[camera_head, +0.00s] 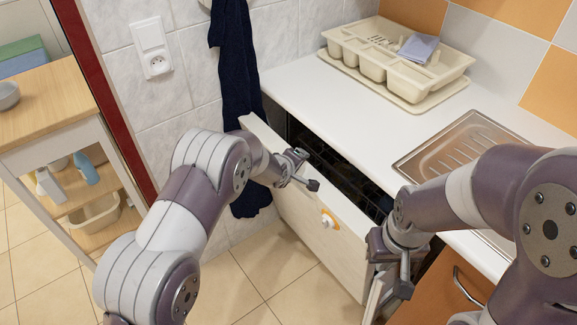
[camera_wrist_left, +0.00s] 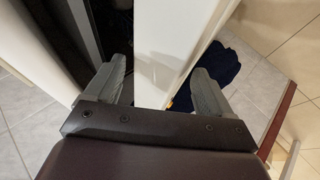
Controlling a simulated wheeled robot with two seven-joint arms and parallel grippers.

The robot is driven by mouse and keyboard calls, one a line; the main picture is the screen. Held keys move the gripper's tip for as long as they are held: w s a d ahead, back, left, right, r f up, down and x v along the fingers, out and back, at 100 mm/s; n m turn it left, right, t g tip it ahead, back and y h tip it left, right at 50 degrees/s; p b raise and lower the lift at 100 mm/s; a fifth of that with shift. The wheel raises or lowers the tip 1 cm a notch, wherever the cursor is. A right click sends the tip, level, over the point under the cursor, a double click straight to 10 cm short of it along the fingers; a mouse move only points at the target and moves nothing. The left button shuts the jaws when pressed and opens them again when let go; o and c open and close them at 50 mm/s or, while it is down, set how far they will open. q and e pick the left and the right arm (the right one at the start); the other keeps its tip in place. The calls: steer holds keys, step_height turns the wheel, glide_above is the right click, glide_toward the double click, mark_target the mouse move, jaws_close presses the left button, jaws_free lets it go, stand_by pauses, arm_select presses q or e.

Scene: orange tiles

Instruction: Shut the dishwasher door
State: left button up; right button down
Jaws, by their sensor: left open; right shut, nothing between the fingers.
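The dishwasher door (camera_head: 305,222) is a pale panel with a round orange-and-white knob on its front. It stands partly open, its top edge apart from the counter, with the dark dishwasher interior (camera_head: 345,180) showing in the gap. My left gripper (camera_head: 305,170) is at the door's top edge with its fingers open. In the left wrist view, the fingers lie on either side of the pale door edge (camera_wrist_left: 172,50); contact cannot be told. My right gripper (camera_head: 390,288) is shut and empty, pointing down near the right end of the door.
The white counter (camera_head: 310,90) above holds a beige dish rack (camera_head: 400,65), and a metal sink (camera_head: 455,150) lies to the right. A dark blue towel (camera_head: 236,70) hangs on the tiled wall beside the door. A wooden cart (camera_head: 60,115) stands at left. The floor before the door is clear.

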arm_select(q)
steer(key=v, duration=1)
steer(key=shift+r, duration=0.25)
